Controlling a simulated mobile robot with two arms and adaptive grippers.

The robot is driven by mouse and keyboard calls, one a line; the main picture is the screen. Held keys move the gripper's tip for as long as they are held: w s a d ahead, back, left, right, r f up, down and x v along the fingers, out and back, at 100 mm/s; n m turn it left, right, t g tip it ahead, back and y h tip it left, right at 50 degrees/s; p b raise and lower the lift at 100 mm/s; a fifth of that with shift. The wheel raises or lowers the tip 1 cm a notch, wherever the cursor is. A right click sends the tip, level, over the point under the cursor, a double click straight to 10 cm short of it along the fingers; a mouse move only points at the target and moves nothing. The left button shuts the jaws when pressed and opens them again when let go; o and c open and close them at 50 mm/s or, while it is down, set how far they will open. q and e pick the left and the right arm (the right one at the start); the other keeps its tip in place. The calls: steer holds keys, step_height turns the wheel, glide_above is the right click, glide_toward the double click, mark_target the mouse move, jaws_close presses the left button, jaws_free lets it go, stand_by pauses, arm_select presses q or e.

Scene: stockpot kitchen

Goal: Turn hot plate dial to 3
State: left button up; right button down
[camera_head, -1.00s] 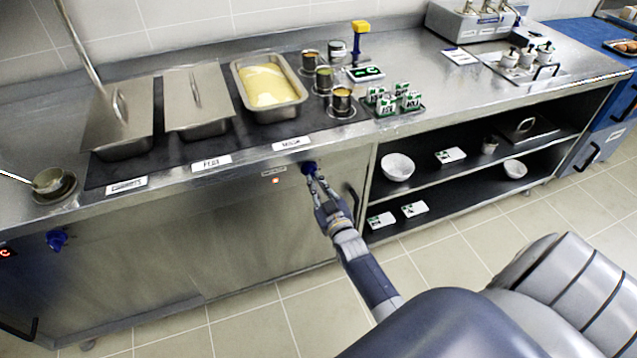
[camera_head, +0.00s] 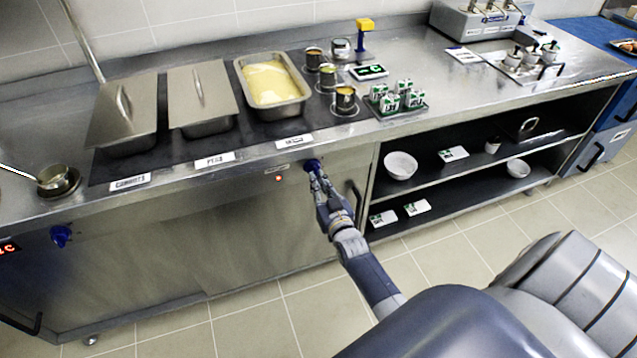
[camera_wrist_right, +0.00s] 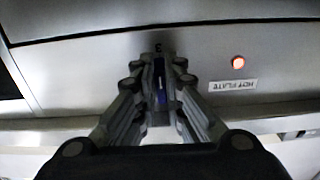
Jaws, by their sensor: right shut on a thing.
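The blue hot plate dial (camera_head: 311,165) is on the counter's front panel, right of a lit red indicator lamp (camera_head: 278,178). My right gripper (camera_head: 317,178) is shut on the dial. In the right wrist view the fingers (camera_wrist_right: 160,85) close around the dial (camera_wrist_right: 160,88), of which only a blue strip shows. A figure that looks like a 3 sits just beyond the fingertips. The "HOT PLATE" label (camera_wrist_right: 233,86) and the red lamp (camera_wrist_right: 238,62) show to the right there. The dial's exact setting is hard to read. My left gripper is not in view.
On the counter are a black hot plate (camera_head: 215,170), two lidded pans, an open pan of yellow food (camera_head: 272,84) and several small pots. A second blue dial (camera_head: 61,236) is at the left. Open shelves (camera_head: 470,165) lie right of my arm.

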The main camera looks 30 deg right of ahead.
steer(key=c, duration=1.7)
jaws_free()
steer(key=v, duration=1.2)
steer(key=shift+f, duration=0.1)
steer(key=s+a+f+n+g+y, duration=0.1)
steer(key=s+a+f+g, duration=0.3)
steer(key=f, duration=0.6)
steer(key=s+a+f+n+g+y, duration=0.1)
steer(key=s+a+f+g+y, duration=0.15)
steer(key=s+f, duration=0.55)
steer(key=s+a+f+n+g+y, duration=0.1)
steer(key=s+a+f+g, duration=0.2)
steer(key=f, duration=0.9)
steer(key=s+f+g, duration=0.2)
steer(key=s+f, duration=0.1)
steer(key=s, duration=0.5)
steer(key=s+f+n+g, duration=0.1)
steer(key=s+f, duration=0.3)
steer(key=s, duration=0.4)
steer(key=s+a+f+n+g, duration=0.1)
steer(key=s+f+g, duration=0.3)
steer(key=s, duration=0.5)
steer(key=shift+a+f, duration=0.1)
steer(key=shift+f, duration=0.15)
